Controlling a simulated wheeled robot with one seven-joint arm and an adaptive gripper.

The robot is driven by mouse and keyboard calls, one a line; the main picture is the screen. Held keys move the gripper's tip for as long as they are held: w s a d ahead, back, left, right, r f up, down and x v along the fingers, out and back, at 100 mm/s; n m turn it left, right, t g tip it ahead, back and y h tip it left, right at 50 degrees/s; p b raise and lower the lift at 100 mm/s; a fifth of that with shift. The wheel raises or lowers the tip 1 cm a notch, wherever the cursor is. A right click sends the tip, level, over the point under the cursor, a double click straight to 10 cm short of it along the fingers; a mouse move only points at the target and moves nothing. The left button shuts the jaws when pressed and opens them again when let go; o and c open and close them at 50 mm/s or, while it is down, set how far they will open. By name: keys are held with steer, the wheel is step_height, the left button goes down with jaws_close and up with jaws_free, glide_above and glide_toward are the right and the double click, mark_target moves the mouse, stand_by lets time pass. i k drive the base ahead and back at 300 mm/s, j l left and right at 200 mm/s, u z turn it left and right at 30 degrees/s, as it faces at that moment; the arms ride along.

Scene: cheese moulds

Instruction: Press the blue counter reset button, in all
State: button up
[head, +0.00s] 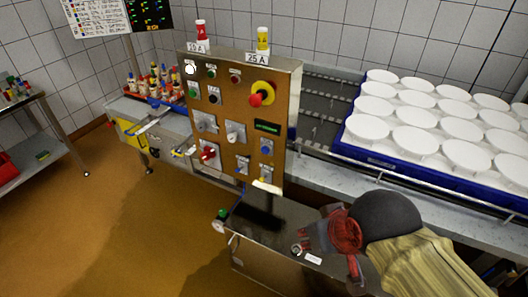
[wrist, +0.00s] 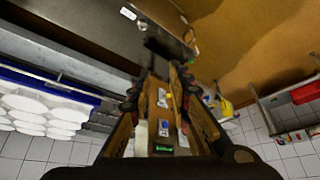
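The control panel (head: 222,124) has an orange-brown face with several knobs and buttons. A blue button (head: 266,146) sits below a small green-lit display (head: 267,127); its label is too small to read. The wrist view shows this blue button (wrist: 164,131) and the display (wrist: 162,149) upside down. My gripper (head: 332,250) is in front of and to the right of the panel, above a steel cabinet, apart from the button. In the wrist view its dark fingers (wrist: 160,88) stand apart with the panel visible between them. They hold nothing visible.
The steel cabinet top (head: 275,232) lies under my gripper. A blue tray (head: 385,165) with many white round moulds stands on the conveyor at right. A red mushroom button (head: 256,99) on a yellow base and a red rotary knob (head: 208,154) are on the same panel. Floor at left is clear.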

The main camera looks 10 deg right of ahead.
mark_target(264, 150)
steer(key=k+j+z, duration=0.15)
steer(key=j+z, duration=0.2)
steer(key=k+j+z, duration=0.15)
steer(key=z, duration=0.2)
